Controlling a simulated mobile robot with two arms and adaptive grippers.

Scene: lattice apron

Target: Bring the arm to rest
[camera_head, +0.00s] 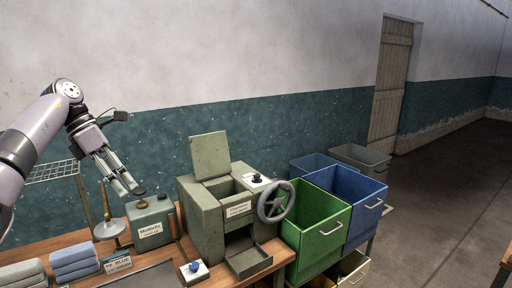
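My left arm (35,140) comes in from the left, raised over the bench. Its gripper (129,190) points down and to the right, just above a green labelled canister (152,232). The two fingers look apart with a narrow gap, and I see nothing held between them. Whether the fingertips touch the canister's top is hard to tell. My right gripper is not in view.
A green-grey machine (203,222) with a raised lid, handwheel (276,202) and open drawer stands right of the canister. Green (318,233) and blue (350,195) bins stand farther right. Folded cloths (74,262) and a brass-stemmed stand (108,229) are at left. The floor (440,220) at right is clear.

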